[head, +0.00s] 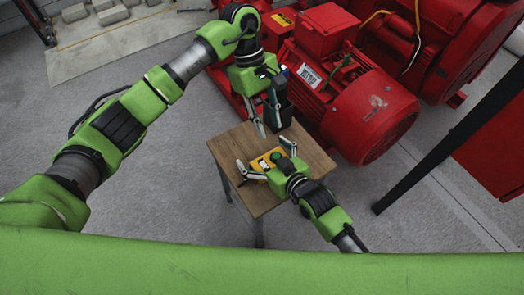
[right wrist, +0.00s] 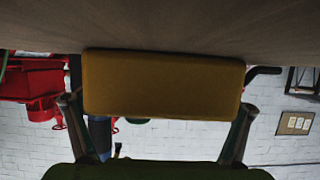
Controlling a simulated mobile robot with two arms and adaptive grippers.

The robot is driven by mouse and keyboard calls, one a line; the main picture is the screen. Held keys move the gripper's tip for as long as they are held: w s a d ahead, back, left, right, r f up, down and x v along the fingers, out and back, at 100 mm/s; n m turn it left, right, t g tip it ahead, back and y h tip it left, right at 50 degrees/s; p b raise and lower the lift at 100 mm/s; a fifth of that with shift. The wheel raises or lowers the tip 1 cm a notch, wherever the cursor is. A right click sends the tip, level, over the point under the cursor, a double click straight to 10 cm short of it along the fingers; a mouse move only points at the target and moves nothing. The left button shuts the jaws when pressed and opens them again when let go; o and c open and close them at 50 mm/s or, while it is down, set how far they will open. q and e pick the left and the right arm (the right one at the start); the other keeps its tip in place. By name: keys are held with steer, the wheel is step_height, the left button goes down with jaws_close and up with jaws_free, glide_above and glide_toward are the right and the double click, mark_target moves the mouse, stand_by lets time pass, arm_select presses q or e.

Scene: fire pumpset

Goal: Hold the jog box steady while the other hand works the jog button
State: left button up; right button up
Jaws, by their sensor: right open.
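The yellow jog box (head: 262,164) lies on the wooden table (head: 232,143), with a green round button on its top. In the right wrist view the box (right wrist: 163,85) fills the space between the fingers. My right gripper (head: 262,152) is open, one finger on each side of the box; a small gap shows at the left finger, and contact at the right is unclear. My left gripper (head: 270,131) hangs above the far side of the box, its fingers pointing down and apart, with nothing between them. My right gripper hides part of the box in the head view.
A dark container (head: 285,116) stands at the table's far edge, partly behind my left gripper. A big red motor (head: 360,105) and other red pump parts stand close behind and right of the table. A dark post (head: 440,140) slants at the right.

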steer(key=c, duration=1.4)
steer(key=shift+c, duration=0.3)
steer(key=shift+s+f, duration=0.1)
steer(key=shift+f, duration=0.05)
